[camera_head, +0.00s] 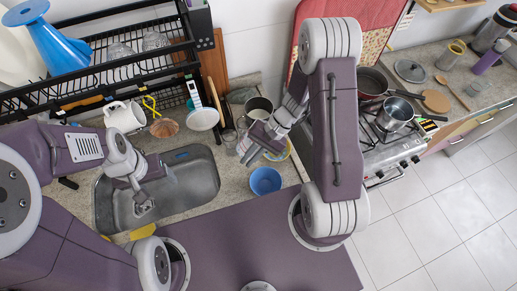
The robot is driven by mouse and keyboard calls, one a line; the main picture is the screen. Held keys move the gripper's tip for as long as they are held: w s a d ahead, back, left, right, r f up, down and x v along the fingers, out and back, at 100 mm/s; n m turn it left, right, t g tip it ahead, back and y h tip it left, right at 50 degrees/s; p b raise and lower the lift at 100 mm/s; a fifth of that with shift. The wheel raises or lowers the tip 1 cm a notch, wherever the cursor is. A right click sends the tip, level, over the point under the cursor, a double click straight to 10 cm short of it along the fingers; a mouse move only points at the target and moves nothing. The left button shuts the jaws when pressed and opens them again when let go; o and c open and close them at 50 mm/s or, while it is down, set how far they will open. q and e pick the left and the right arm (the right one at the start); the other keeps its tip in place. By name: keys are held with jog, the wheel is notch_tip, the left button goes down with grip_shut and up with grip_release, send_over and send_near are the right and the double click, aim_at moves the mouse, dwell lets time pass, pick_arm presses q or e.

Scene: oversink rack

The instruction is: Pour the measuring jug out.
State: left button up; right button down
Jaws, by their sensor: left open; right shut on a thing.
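My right gripper (250,150) is shut on what looks like the clear measuring jug (243,146), above the counter between the sink and the stove. The jug is small, see-through and partly hidden by the gripper; I cannot tell its contents or its exact tilt. My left gripper (143,206) is open and empty over the steel sink (205,180). A blue bowl (265,181) stands on the counter just below the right gripper in the picture. A yellowish-rimmed bowl (284,153) is partly hidden behind that gripper.
A black dish rack (100,75) with a blue jug (47,45) spans the back left. A white pitcher (125,117), a small pot (258,107) and a white-headed brush (203,118) crowd the counter behind the sink. The stove (385,155) carries pans at right.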

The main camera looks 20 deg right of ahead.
pick_arm(q)
notch_tip(320, 180, up, 7)
jog(key=d+p, duration=0.1)
jog(key=p, duration=0.4)
jog(key=shift+p, duration=0.3)
pick_arm(e)
jog(key=f+h, duration=0.1)
jog(key=h, duration=0.1)
jog(key=a+f+h, duration=0.1)
jog(key=f+h, duration=0.1)
jog(key=h, duration=0.1)
jog(key=f+t+h, duration=0.1)
jog(key=f+h, duration=0.1)
jog(key=shift+s+a+h, duration=0.3)
pick_arm(q)
jog(key=shift+a+f, duration=0.1)
jog(key=shift+a, duration=0.1)
pick_arm(e)
jog(key=shift+a, duration=0.2)
